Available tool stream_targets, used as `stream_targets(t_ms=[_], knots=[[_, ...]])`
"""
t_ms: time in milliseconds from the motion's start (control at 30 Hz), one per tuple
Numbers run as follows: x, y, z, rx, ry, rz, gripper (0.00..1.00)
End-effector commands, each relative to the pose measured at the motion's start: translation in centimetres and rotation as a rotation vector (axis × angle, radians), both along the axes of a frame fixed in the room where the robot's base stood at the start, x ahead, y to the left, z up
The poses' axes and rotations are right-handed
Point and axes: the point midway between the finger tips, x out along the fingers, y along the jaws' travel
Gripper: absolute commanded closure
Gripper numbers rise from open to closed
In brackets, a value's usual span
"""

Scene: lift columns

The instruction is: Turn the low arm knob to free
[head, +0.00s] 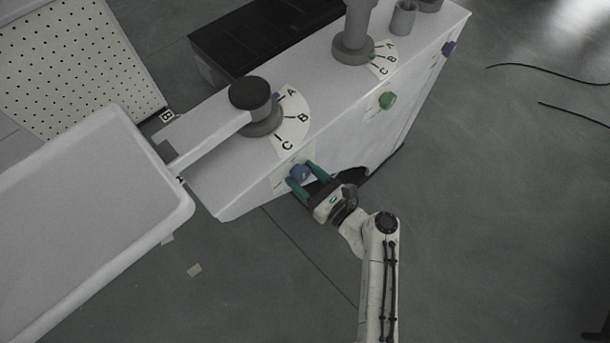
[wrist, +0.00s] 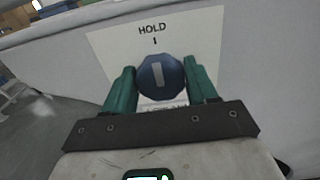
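A blue faceted knob (wrist: 162,77) with a white bar sits on a white label plate (wrist: 110,45) on the side of the white housing. The bar stands nearly upright, in line with the tick under the word HOLD. Text below the knob is mostly hidden, and no FREE mark is readable. In the head view the blue knob (head: 299,172) is low on the housing's near side. My gripper (head: 307,180) has its two green fingers on either side of it. In the wrist view the fingers (wrist: 161,85) appear to touch the knob's left and right sides.
A green knob (head: 387,100) and a dark blue one (head: 449,48) sit farther along the housing (head: 345,130). A column with an A-B-C dial (head: 291,118) and a pale arm stand above the knob. Cables (head: 550,70) lie on the floor at right.

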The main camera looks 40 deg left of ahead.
Motion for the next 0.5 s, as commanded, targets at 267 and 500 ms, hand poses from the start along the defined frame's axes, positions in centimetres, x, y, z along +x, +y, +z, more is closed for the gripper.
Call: stream_targets(t_ms=[267, 500], knots=[[0.01, -0.02, 0.0, 0.0, 0.0, 0.0, 0.73], [0.0, -0.02, -0.07, -0.002, -0.021, 0.0, 0.73]])
